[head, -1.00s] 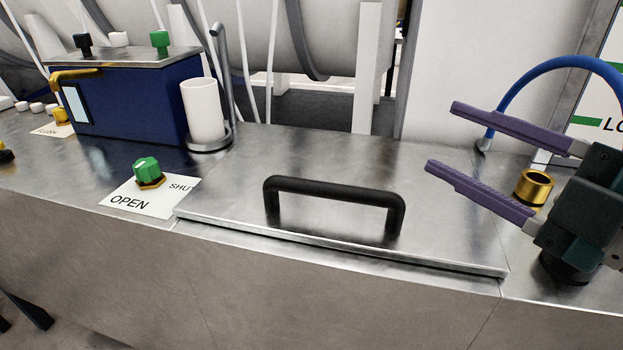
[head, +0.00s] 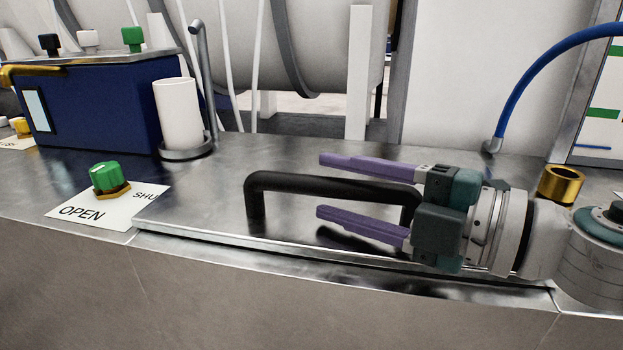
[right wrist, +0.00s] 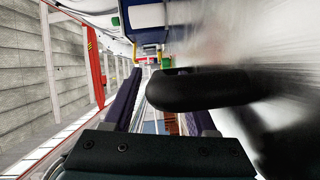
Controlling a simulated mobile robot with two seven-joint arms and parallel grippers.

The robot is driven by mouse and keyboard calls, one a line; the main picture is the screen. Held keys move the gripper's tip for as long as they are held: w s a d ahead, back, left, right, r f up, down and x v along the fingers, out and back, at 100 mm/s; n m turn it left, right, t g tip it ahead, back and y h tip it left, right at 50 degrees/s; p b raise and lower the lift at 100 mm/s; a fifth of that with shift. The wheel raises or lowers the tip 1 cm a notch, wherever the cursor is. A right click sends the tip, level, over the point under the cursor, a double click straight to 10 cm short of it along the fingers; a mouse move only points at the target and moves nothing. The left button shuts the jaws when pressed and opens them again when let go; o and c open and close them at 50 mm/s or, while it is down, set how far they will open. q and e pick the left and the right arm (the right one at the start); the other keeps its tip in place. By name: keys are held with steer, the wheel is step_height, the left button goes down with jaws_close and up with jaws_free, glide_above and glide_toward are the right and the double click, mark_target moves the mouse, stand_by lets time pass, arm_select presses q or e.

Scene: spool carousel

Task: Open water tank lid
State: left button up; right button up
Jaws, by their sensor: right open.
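The water tank lid (head: 200,213) is a flat steel plate lying closed on the counter, with a black bar handle (head: 290,182) standing on it. My right gripper (head: 318,186) is open, its two purple fingers pointing left. In the head view one finger shows behind the handle bar and the other in front of it, near the handle's right end. In the right wrist view the handle (right wrist: 195,90) appears large and dark, close in front of the gripper and reaching between the fingers from the right. I cannot tell whether they touch. My left gripper is not in view.
A green knob (head: 105,176) on an OPEN/SHUT label (head: 80,210) sits left of the lid. Behind it stand a white cup (head: 180,114) and a blue box (head: 95,108). A brass fitting (head: 560,185) and a blue hose (head: 530,80) are at the right.

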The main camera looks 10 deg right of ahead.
steer(key=shift+w+a, duration=0.2)
steer(key=shift+a, duration=0.15)
jaws_close()
stand_by(1.2)
